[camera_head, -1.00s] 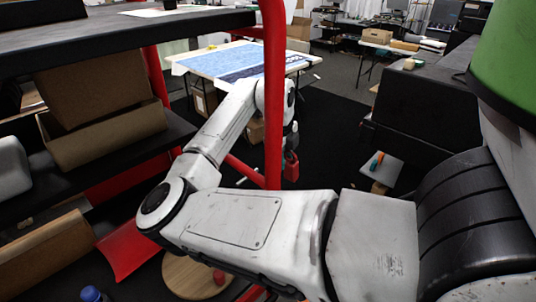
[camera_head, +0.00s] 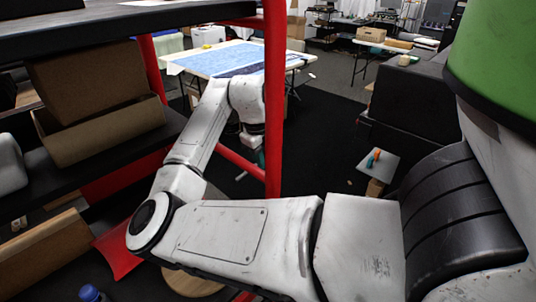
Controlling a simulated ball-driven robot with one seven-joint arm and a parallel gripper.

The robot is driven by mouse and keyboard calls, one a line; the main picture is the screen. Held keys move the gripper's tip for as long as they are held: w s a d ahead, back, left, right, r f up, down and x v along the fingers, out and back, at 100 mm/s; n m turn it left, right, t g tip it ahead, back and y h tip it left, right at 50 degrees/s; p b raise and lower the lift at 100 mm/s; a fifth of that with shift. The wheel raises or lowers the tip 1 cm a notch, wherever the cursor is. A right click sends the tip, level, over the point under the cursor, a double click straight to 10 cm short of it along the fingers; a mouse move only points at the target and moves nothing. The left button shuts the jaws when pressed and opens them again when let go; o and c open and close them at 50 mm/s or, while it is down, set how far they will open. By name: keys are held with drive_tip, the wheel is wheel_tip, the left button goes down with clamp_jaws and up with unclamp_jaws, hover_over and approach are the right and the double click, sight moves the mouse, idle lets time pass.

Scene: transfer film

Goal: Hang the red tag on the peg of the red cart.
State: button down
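The red cart (camera_head: 274,90) fills the left side, with an upright red post and black shelves. I cannot see the red tag. I cannot make out a peg on the cart.
Cardboard boxes (camera_head: 95,85) sit on the cart's shelf. A table with blue sheets (camera_head: 222,60) stands behind. A small grey stool or board (camera_head: 378,164) with orange and teal items stands on the right. Dark open floor (camera_head: 325,150) lies between post and stool.

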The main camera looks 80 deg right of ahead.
drive_tip(key=shift+w+a+f+b, duration=0.25)
drive_tip(key=shift+w+a, duration=0.35)
drive_tip(key=shift+a, duration=0.35)
drive_tip(key=shift+w+a+f+b, duration=0.2)
drive_tip(key=shift+w+a+b, duration=0.3)
drive_tip(key=shift+a, duration=0.5)
drive_tip(key=shift+w+a+f+b, duration=0.2)
drive_tip(key=shift+w+a, duration=0.45)
drive_tip(key=shift+a, duration=0.3)
drive_tip(key=shift+a+f, duration=0.15)
drive_tip(key=shift+f, duration=0.05)
drive_tip(key=c, duration=0.8)
unclamp_jaws()
drive_tip(key=shift+o, duration=0.3)
drive_tip(key=shift+w+r, duration=0.1)
drive_tip(key=b+v, duration=0.1)
drive_tip(key=v, duration=0.9)
drive_tip(key=shift+r+b, duration=0.35)
drive_tip(key=shift+r, duration=0.05)
